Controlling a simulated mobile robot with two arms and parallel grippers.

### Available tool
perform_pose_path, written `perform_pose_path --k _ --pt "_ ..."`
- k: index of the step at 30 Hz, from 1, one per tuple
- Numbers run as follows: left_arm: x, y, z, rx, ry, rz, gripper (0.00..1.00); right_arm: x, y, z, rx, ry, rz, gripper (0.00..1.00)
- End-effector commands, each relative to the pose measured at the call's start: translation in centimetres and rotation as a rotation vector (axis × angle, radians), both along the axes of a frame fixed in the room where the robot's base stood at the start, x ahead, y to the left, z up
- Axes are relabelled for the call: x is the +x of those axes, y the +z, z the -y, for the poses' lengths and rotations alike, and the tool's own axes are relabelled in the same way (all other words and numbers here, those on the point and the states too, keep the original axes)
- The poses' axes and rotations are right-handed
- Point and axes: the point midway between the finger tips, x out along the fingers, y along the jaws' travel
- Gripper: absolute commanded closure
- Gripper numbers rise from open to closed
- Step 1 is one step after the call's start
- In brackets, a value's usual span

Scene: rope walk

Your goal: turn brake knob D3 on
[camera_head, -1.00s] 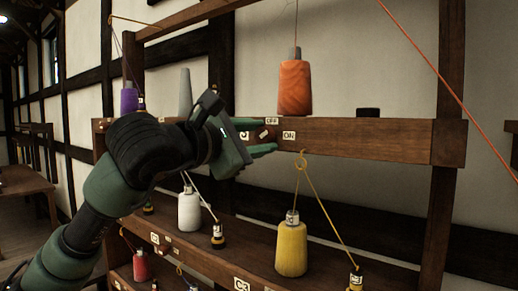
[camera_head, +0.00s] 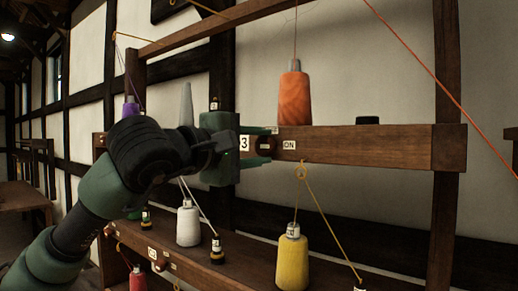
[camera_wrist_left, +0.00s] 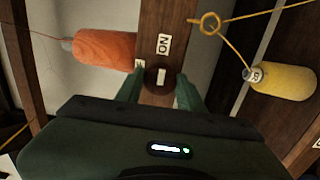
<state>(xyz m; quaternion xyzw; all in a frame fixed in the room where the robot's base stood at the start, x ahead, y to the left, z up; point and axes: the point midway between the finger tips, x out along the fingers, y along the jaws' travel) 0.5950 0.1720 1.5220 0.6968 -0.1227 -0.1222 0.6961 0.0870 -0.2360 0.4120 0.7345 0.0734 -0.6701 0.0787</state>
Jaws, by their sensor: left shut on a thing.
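A small dark round knob (camera_head: 265,143) sits on the front of the upper wooden rail (camera_head: 370,148). A label ending in "3" (camera_head: 244,144) is at its left, its letter hidden by my gripper. The "ON" label (camera_head: 289,145) is at its right. My left gripper (camera_head: 268,147) is shut on the knob, one finger above and one below. In the left wrist view the knob (camera_wrist_left: 160,78) is between the fingers, and its white mark lies in line with the "ON" label (camera_wrist_left: 163,44). The "OFF" label is mostly hidden by a finger. My right gripper is not in view.
An orange spool (camera_head: 294,99) stands on the rail just above the knob, close to my upper finger. A yellow spool (camera_head: 292,262) and a white spool (camera_head: 188,226) stand on the lower shelf. A yellow cord (camera_head: 329,221) hangs below the rail.

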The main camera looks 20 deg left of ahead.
Motion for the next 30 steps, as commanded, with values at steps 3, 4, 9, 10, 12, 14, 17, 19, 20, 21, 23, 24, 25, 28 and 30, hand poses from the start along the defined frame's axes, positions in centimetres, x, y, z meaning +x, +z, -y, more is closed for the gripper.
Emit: perform_pose_path --k 3,4,9,10,12,14,17,19,20,21,23,24,25,28,30 --pt "0.0 -0.2 0.0 0.014 -0.001 0.001 1.0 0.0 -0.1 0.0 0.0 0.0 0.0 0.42" --pt "0.0 -0.2 0.1 0.015 -0.001 0.001 1.0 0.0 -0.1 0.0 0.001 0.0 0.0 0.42" --pt "0.0 -0.2 0.1 0.017 -0.001 0.002 1.0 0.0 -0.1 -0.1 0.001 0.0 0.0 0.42" --pt "0.0 -0.2 0.1 0.017 -0.001 0.002 1.0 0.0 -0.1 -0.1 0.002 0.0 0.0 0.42" --pt "0.0 -0.2 0.1 0.016 -0.001 0.002 1.0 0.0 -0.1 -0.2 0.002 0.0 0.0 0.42" --pt "0.0 -0.2 0.1 0.016 -0.001 0.002 1.0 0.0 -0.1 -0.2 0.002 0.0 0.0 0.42" --pt "0.0 -0.2 0.1 0.016 -0.001 0.002 0.42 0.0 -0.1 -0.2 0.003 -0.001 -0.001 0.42" --pt "0.0 -0.2 0.1 0.015 -0.001 0.002 0.42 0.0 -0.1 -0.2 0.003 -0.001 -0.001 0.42" --pt "0.0 -0.1 0.1 0.015 -0.001 0.002 0.42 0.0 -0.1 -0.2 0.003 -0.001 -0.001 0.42" --pt "0.0 -0.1 0.1 0.015 -0.001 0.002 0.42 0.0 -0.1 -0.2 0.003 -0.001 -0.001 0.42" --pt "0.0 -0.1 0.1 0.015 -0.001 0.003 0.42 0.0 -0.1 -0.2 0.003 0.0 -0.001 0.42" --pt "0.0 -0.1 0.0 0.015 -0.001 0.003 0.42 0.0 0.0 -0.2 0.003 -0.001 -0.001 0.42" --pt "0.0 -0.1 0.0 0.014 -0.001 0.003 0.42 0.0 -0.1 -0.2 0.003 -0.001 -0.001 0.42" --pt "-0.3 -0.1 -0.1 0.013 -0.001 0.005 0.42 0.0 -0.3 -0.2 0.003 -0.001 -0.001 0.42" --pt "-1.0 -0.2 -0.4 0.013 0.0 0.007 0.42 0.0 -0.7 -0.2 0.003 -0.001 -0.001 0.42"
